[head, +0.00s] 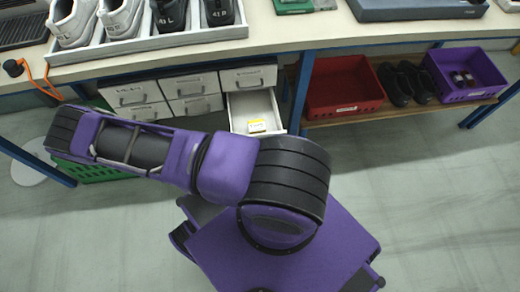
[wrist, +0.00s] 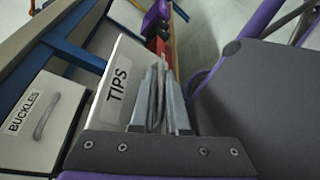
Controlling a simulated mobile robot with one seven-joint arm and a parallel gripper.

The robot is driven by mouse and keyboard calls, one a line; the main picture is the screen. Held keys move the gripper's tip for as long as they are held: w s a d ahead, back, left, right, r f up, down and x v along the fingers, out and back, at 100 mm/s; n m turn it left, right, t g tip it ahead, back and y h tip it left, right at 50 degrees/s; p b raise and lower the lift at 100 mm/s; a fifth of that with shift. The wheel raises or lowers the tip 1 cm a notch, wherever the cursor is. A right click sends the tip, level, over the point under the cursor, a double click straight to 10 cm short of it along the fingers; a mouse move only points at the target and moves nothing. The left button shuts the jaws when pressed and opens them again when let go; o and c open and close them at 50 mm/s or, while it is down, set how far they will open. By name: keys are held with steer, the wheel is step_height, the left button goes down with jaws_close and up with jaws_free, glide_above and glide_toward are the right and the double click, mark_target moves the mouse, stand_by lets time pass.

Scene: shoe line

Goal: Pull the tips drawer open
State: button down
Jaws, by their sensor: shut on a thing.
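The tips drawer shows in the wrist view as a pale front (wrist: 118,85) with a black-on-white TIPS label. Its front stands out ahead of the buckles drawer front (wrist: 48,112). My gripper (wrist: 160,75) is shut on the tips drawer's handle (wrist: 157,95), which is mostly hidden between the fingers. My arm hides the gripper there.
Several other cabinet drawers (head: 137,94) are shut. A red bin (head: 343,85), dark shoes (head: 405,83) and a purple crate (head: 465,75) sit on the shelf to the right. A blue bench leg (head: 302,92) stands close beside the open drawer. The floor in front is clear.

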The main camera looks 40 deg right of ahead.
steer(key=c, duration=1.2)
jaws_free()
steer(key=shift+a, duration=0.1)
steer(key=v, duration=1.7)
steer(key=shift+a, duration=0.2)
